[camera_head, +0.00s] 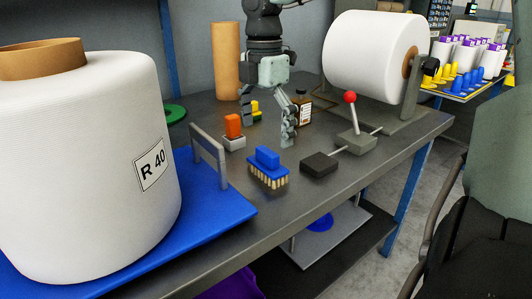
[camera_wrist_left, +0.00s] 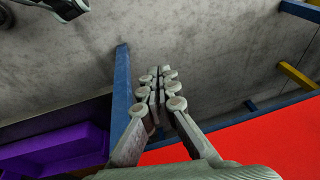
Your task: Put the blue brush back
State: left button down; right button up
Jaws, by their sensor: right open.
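The blue brush (camera_head: 268,170) sits bristles down on the grey table, near its front edge, with its blue block on top. My right gripper (camera_head: 268,122) hangs from above, behind the brush, its fingers spread and pointing down. It is open and apart from the brush, with nothing seen between its fingers.
An orange-topped block (camera_head: 234,128) and a brown bottle (camera_head: 302,108) stand near the right gripper. A red-knobbed lever (camera_head: 350,98) and dark block (camera_head: 319,163) are right of the brush. A blue tray (camera_head: 222,207) with a large bobbin (camera_head: 90,160) is at left.

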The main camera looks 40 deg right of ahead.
aim_at(265, 151)
notch_tip(265, 151, up, 5)
dwell(0.8)
